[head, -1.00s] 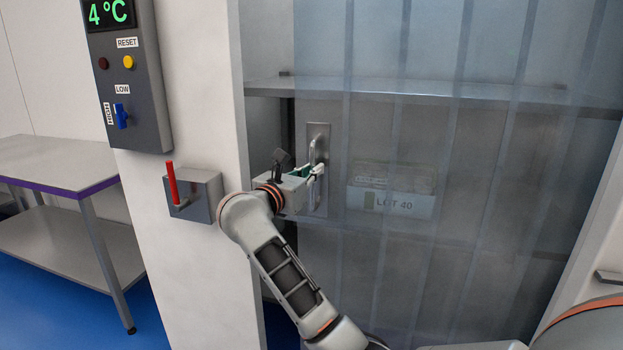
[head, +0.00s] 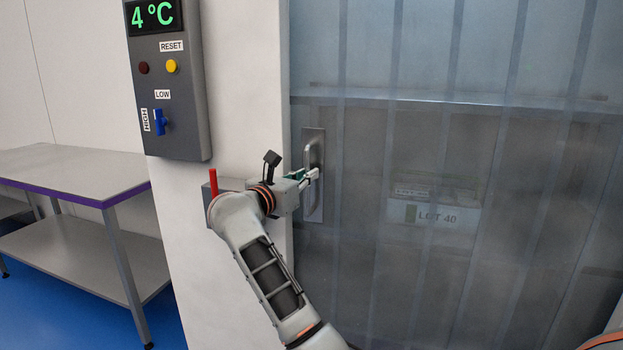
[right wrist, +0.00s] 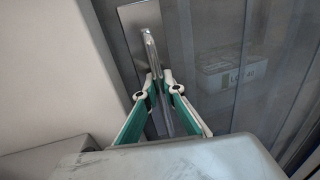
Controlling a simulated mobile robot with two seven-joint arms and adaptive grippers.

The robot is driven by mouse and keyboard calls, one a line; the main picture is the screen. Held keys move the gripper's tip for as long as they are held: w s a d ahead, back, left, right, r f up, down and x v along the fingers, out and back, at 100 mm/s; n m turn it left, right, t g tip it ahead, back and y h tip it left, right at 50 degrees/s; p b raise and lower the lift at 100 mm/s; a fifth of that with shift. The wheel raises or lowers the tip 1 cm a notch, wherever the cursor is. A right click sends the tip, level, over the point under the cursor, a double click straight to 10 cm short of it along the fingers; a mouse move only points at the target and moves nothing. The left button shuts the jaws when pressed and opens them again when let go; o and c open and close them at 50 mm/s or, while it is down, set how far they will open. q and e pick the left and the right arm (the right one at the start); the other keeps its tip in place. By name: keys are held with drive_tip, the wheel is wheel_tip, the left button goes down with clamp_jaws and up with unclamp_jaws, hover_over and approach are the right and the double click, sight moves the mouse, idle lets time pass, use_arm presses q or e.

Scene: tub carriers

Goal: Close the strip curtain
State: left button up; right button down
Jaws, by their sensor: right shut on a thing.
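The translucent grey strip curtain (head: 450,240) hangs across the cold-room opening. In the head view its left edge meets the white wall post, with no gap showing. Its metal handle (head: 308,150) stands on a plate near that left edge; it also shows in the right wrist view (right wrist: 149,45). My right gripper (head: 314,176) is shut on the handle, with one finger on each side of it in the right wrist view (right wrist: 157,84). My left gripper is not in view.
A dark grey control box (head: 170,95) hangs on the white wall, left of the curtain. A grey box with a red lever (head: 213,180) is partly hidden behind my right arm. A steel table (head: 75,172) stands at left. A LOT 40 tub (head: 436,215) shows through the curtain.

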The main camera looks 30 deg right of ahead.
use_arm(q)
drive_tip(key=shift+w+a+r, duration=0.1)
use_arm(e)
drive_tip(key=shift+w+r, duration=0.1)
drive_tip(key=shift+r, duration=0.1)
drive_tip(key=shift+a, duration=0.1)
drive_tip(key=c, duration=2.2)
unclamp_jaws()
drive_tip(key=shift+w, duration=0.1)
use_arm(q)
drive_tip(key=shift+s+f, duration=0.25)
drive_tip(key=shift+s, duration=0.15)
use_arm(e)
drive_tip(key=shift+o, duration=0.2)
drive_tip(key=shift+a+f, duration=0.1)
